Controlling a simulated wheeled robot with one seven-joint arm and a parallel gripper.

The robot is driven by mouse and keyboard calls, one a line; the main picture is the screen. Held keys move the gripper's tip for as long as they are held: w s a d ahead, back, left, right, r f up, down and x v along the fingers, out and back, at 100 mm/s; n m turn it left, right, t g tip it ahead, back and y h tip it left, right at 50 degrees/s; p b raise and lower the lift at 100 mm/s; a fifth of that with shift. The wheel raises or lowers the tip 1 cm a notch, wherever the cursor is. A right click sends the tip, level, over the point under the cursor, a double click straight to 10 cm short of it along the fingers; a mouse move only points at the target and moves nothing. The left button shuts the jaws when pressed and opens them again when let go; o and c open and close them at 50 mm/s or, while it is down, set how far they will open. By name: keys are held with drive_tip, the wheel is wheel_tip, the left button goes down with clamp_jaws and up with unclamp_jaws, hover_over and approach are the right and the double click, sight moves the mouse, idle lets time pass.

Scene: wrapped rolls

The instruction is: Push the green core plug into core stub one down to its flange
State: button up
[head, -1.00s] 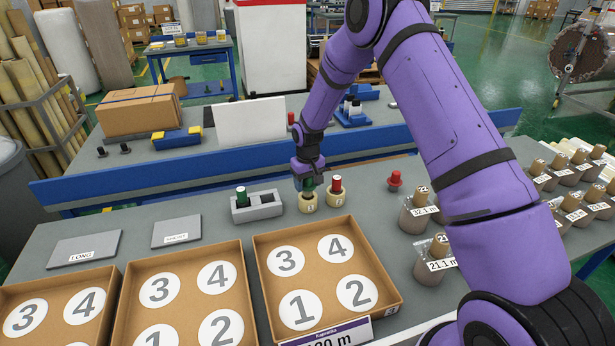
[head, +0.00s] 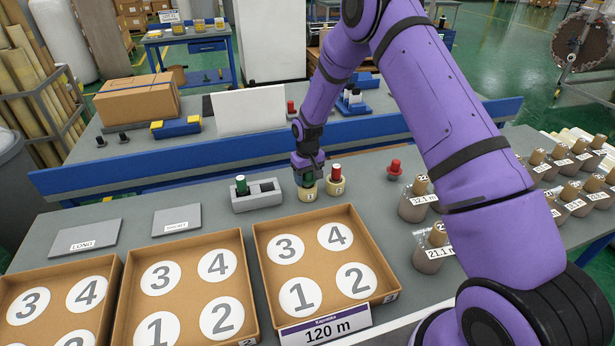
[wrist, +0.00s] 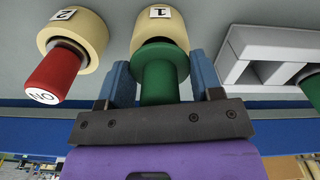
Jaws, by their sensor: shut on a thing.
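The green core plug (wrist: 160,80) is between the fingers of my gripper (wrist: 163,88) in the wrist view, with its wide flange close against the end of core stub one (wrist: 160,27). Core stub one is a cream ring labelled 1; it also shows in the head view (head: 308,194), right under my gripper (head: 308,176). My gripper is shut on the plug from above. The plug's lower part is hidden, and I cannot tell whether the flange touches the rim all round.
Core stub two (wrist: 84,38) stands beside it with a red plug (wrist: 55,75) marked NO. A grey holder (head: 258,198) with another green plug (head: 241,184) is left of stub one. A loose red plug (head: 394,168) stands further right. Trays (head: 375,250) lie in front.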

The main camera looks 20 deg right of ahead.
drive_tip(key=shift+f, duration=0.7)
idle(0.5)
drive_tip(key=o, duration=1)
drive_tip(key=shift+r, duration=0.1)
wheel_tip(320, 180, up, 11)
drive_tip(key=shift+f, duration=0.2)
drive_tip(key=shift+r, duration=0.1)
